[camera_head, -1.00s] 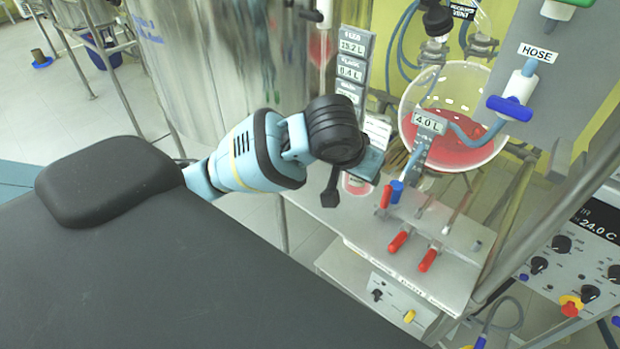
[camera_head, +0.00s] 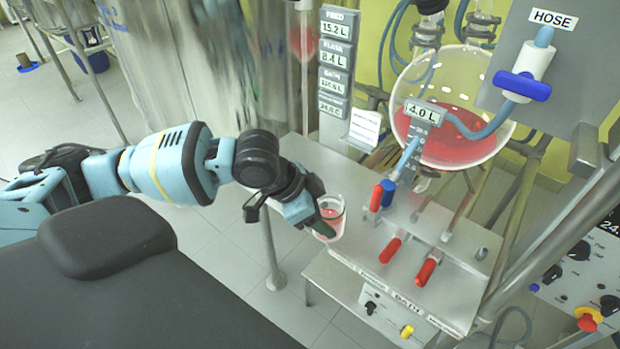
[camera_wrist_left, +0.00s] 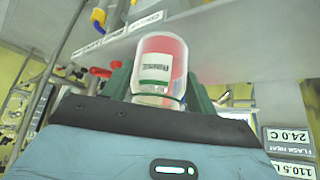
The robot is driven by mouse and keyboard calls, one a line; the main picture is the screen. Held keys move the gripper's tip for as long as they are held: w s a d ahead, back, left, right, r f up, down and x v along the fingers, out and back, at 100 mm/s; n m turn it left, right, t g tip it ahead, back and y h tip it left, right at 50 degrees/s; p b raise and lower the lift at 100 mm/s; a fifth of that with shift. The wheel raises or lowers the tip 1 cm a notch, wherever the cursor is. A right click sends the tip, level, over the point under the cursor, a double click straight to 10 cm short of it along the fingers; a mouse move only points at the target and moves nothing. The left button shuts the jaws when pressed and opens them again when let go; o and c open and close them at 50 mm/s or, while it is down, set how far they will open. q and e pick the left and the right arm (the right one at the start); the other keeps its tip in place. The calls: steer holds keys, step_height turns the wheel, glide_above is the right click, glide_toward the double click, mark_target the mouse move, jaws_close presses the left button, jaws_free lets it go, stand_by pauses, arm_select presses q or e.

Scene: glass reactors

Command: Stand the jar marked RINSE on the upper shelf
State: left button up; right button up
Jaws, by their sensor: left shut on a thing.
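The RINSE jar (camera_head: 331,222) is clear glass with red contents. My left gripper (camera_head: 322,208) is shut on it at the shelf's left front edge in the head view. In the left wrist view the jar (camera_wrist_left: 158,66) sits between two dark green fingers, with its RINSE label facing the camera. The grey upper shelf (camera_head: 345,190) carries the valves. The jar overlaps its edge in the picture; I cannot tell whether it touches. The shelf's labelled edge also shows in the wrist view (camera_wrist_left: 190,14). My right gripper is not in view.
Red-handled valves (camera_head: 428,268) and a red-and-blue pair (camera_head: 382,195) stand on the shelf. A round glass vessel (camera_head: 455,110) of red liquid is behind, a readout post (camera_head: 336,70) at the back left. A lower shelf (camera_head: 325,275) carries a control box. Bare shelf lies left of the valves.

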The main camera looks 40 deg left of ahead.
arm_select(q)
steer(key=shift+r, duration=0.1)
steer(key=w+a, duration=0.3)
steer(key=a, duration=0.1)
steer(key=w+a+f, duration=0.1)
steer(key=w+a, duration=0.6)
steer(key=a, duration=0.1)
steer(key=shift+w+a+f+b, duration=0.15)
steer(key=shift+w+f+b, duration=0.1)
steer(key=shift+b, duration=0.1)
steer(key=shift+f, duration=1.75)
steer(key=shift+s, duration=0.1)
steer(key=o, duration=1.1)
steer(key=shift+f, duration=0.15)
steer(key=shift+r, duration=0.25)
steer(key=v, duration=1.1)
steer(key=shift+s+r+p, duration=0.2)
steer(key=shift+r+p, duration=0.1)
steer(key=shift+r, duration=0.05)
steer(key=shift+a, duration=0.15)
